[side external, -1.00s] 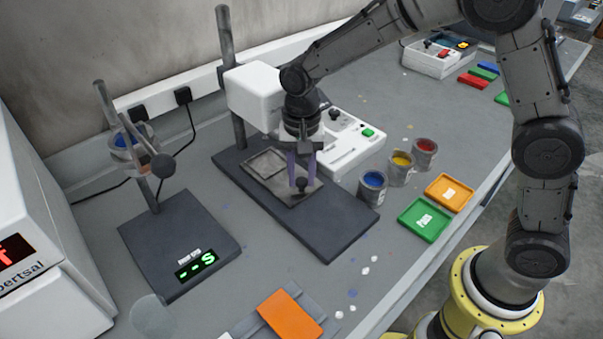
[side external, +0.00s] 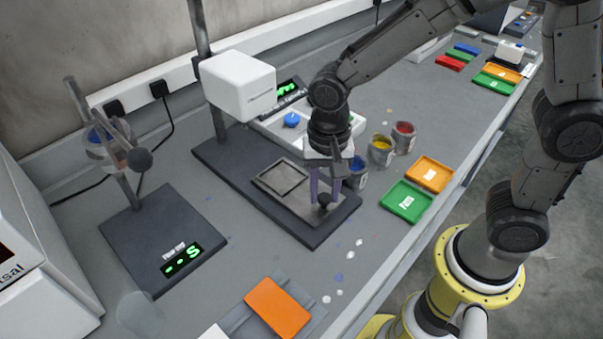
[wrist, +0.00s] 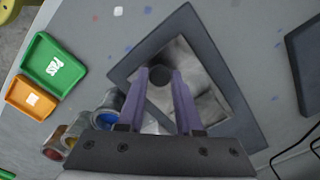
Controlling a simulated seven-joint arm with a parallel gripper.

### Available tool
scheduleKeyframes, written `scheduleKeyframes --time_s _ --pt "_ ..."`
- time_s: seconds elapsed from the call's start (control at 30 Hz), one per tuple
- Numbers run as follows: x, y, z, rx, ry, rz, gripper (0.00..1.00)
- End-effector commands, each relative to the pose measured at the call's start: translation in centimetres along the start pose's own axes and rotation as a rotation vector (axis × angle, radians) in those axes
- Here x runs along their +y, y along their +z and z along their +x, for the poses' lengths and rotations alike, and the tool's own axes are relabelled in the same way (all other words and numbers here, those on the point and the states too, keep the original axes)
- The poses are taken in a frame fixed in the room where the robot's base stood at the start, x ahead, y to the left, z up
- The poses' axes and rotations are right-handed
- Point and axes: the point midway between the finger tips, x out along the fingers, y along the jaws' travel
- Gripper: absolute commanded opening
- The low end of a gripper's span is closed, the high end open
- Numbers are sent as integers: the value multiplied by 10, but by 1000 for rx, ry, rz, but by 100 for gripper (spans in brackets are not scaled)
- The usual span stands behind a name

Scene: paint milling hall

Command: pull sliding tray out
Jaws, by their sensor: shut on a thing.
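The sliding tray (side external: 284,190) is a flat grey metal plate with a square recess, lying on a dark base plate (side external: 236,165). A round black knob (side external: 324,201) stands at the tray's front end. My gripper (side external: 323,198) is shut on this knob, its purple fingers on either side of it. In the wrist view, the knob (wrist: 160,75) sits between the tips of my gripper (wrist: 160,80), with the tray's shiny metal (wrist: 195,75) around it. The tray's front end lies near the front edge of the base.
A white box head (side external: 238,84) on a post stands over the rear of the base. Blue, yellow (side external: 381,150) and red (side external: 404,137) paint cans stand right of my gripper, near green (side external: 407,201) and orange (side external: 430,174) trays. An orange panel (side external: 278,307) lies in front.

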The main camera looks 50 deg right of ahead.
Motion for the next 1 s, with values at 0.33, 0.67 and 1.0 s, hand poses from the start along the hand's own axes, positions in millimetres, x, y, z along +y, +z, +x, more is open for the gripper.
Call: scheduleKeyframes --time_s 0.33,0.67,1.0 --pt "24 25 -2 3 -10 1 0" --pt "23 24 -2 3 -10 1 49" --pt "25 25 -1 1 -5 1 64"
